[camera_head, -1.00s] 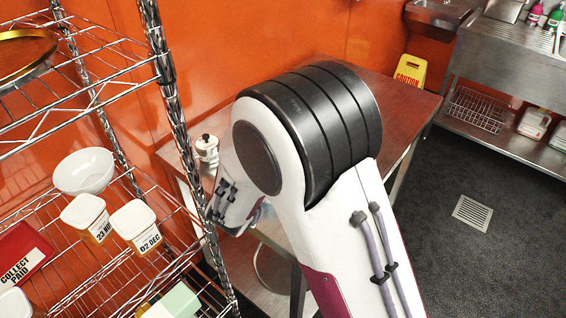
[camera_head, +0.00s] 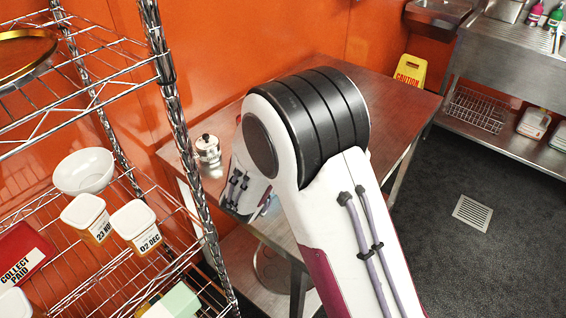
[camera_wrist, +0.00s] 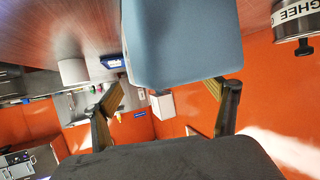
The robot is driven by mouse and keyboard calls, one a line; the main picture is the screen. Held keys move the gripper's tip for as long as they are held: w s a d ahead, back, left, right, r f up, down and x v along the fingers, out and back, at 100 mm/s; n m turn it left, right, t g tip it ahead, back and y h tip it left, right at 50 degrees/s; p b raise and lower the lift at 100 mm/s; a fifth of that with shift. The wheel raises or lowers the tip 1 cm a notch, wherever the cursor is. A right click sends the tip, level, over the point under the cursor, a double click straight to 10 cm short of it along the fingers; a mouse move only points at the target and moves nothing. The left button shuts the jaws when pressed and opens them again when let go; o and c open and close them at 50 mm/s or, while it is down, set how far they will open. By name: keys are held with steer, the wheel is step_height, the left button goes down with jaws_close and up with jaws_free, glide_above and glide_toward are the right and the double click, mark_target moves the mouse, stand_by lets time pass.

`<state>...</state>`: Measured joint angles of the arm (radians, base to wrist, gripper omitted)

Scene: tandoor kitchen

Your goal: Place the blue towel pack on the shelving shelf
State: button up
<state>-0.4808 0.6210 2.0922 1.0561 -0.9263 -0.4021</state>
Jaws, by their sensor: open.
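The blue towel pack (camera_wrist: 182,42) fills the top middle of the wrist view, by the table surface, which shows upside down there. My gripper (camera_wrist: 163,93) is open, with one finger on each side of the picture's middle. The pack's near edge is close to the fingertips and seems to overlap the right one; I cannot tell whether they touch. In the head view my arm hides the pack and gripper. The wire shelving (camera_head: 172,95) stands at the left of the head view, with several levels.
The steel table (camera_head: 405,100) is behind my arm, with a metal canister (camera_head: 207,149) on it. A ghee tin (camera_wrist: 295,18) shows in the wrist view. A shelving level holds a white bowl (camera_head: 84,171), two labelled tubs (camera_head: 136,222) and a red box (camera_head: 22,255).

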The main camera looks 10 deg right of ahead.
steer(key=c, duration=1.5)
steer(key=shift+f, duration=0.1)
steer(key=shift+c, duration=0.5)
steer(key=shift+c, duration=0.6)
steer(key=shift+r, duration=0.65)
steer(key=c, duration=0.5)
steer(key=shift+r, duration=4.5)
steer(key=shift+c, duration=0.8)
